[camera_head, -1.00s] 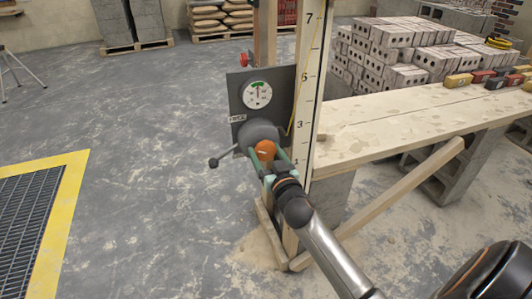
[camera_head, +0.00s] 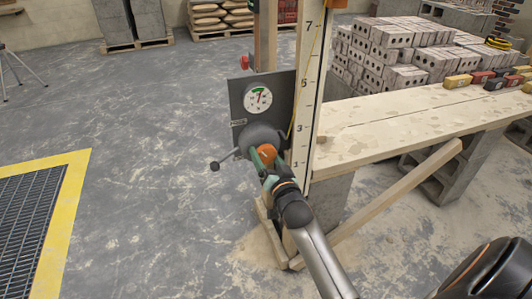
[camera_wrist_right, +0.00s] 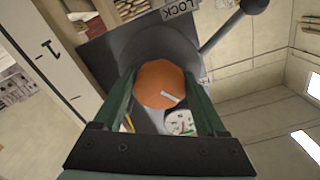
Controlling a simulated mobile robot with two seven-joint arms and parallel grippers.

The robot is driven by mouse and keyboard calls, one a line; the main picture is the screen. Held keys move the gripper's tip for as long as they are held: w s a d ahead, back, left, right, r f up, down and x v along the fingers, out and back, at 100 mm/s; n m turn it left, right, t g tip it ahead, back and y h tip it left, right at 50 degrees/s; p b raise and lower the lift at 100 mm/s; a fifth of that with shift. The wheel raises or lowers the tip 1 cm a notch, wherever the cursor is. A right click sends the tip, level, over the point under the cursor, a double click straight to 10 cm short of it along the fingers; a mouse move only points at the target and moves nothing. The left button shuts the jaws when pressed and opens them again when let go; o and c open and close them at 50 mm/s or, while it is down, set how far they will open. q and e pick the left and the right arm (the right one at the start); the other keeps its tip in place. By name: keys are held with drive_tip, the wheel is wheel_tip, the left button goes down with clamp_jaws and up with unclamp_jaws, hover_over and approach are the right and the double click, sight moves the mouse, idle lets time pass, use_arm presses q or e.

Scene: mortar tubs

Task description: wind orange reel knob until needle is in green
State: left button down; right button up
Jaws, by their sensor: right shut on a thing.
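The orange reel knob (camera_head: 266,152) sits on the front of a round dark grey reel drum (camera_head: 260,134). My right gripper (camera_head: 267,157) is shut on it, one green finger on each side. The wrist view shows the knob (camera_wrist_right: 160,84) between the fingers, with a pale stripe on its face. A white dial (camera_head: 258,98) with a green arc at its top is on the grey plate above the reel. It also shows in the wrist view (camera_wrist_right: 182,123). The needle is too small to place surely against the green. My left gripper is not in view.
A lever with a dark ball end (camera_head: 215,166) sticks out left of the reel, near a LOCK label (camera_wrist_right: 179,8). A tall numbered scale board (camera_head: 306,100) stands right of the plate. A plank bench (camera_head: 400,120) extends right.

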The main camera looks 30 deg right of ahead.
drive_tip(key=o, duration=1.3)
